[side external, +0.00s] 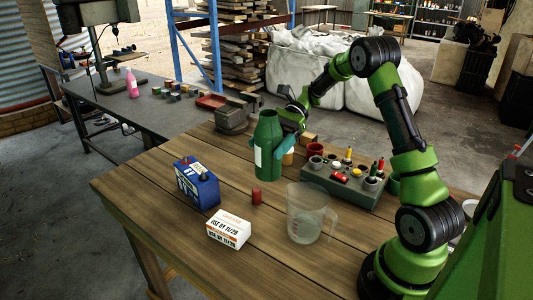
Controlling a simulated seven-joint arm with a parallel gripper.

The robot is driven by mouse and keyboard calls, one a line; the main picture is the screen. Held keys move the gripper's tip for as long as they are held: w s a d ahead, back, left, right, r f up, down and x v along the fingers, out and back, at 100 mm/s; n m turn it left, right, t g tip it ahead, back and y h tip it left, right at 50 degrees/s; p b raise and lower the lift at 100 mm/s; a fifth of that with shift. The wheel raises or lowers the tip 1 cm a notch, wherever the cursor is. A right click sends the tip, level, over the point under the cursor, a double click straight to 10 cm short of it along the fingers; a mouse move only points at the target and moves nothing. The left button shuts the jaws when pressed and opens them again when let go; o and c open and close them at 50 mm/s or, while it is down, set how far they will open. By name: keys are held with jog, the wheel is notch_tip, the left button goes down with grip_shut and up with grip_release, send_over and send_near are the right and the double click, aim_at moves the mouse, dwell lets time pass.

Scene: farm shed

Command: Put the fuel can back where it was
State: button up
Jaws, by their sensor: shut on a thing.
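A dark green bottle-shaped container (269,133) with a white label stands upright near the middle of the wooden table; it may be the fuel can, but I cannot read its label. My gripper (272,147) is shut on it, with teal fingers around its body. I cannot tell whether its base touches the table.
A grey-green holder (335,190) with several small items is at the right. A dark metal vise-like block (232,117) is behind. The table's left front is clear.

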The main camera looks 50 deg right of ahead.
jog(key=w+d+r+m+t+h, duration=0.1)
jog(key=w+d+m+t+h, duration=0.2)
jog(key=w+d+m+t, duration=0.4)
notch_tip(320, 180, down, 10)
jog(key=s, duration=0.1)
jog(key=shift+s+t, duration=0.15)
jog(key=shift+t, duration=0.25)
jog(key=o, duration=1.2)
jog(key=shift+f, duration=0.1)
jog(key=v, duration=1.2)
jog(key=shift+a+r, duration=0.15)
jog(key=shift+r, duration=0.2)
